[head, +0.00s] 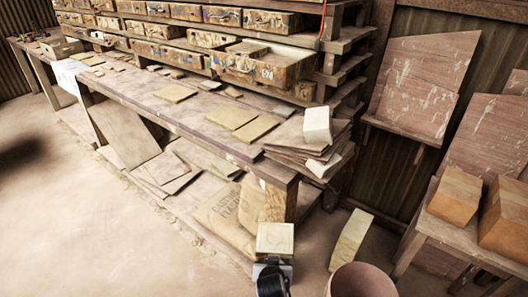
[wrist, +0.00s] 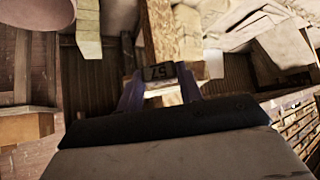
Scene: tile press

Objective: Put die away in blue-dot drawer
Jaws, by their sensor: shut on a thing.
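The die (wrist: 159,72) sits between my gripper's two purple fingers in the wrist view. It has a dark face with a number like 57, seen upside down. My gripper (wrist: 159,90) is shut on it. In the head view my gripper (head: 272,268) is low in front of the bench's near end, at a cream square-topped block (head: 275,238); I cannot tell whether this block is the die. One drawer (head: 268,72) sticks out of the rack above the bench, far above and beyond my gripper. Its front has a pale marking; a blue dot is too small to tell.
The long bench (head: 180,112) carries flat tiles and a leaning stack of boards (head: 300,145) with a white block (head: 318,125) on it. A pinkish round bin (head: 362,281) and an upright pale block (head: 350,238) stand right of my gripper. The left floor is clear.

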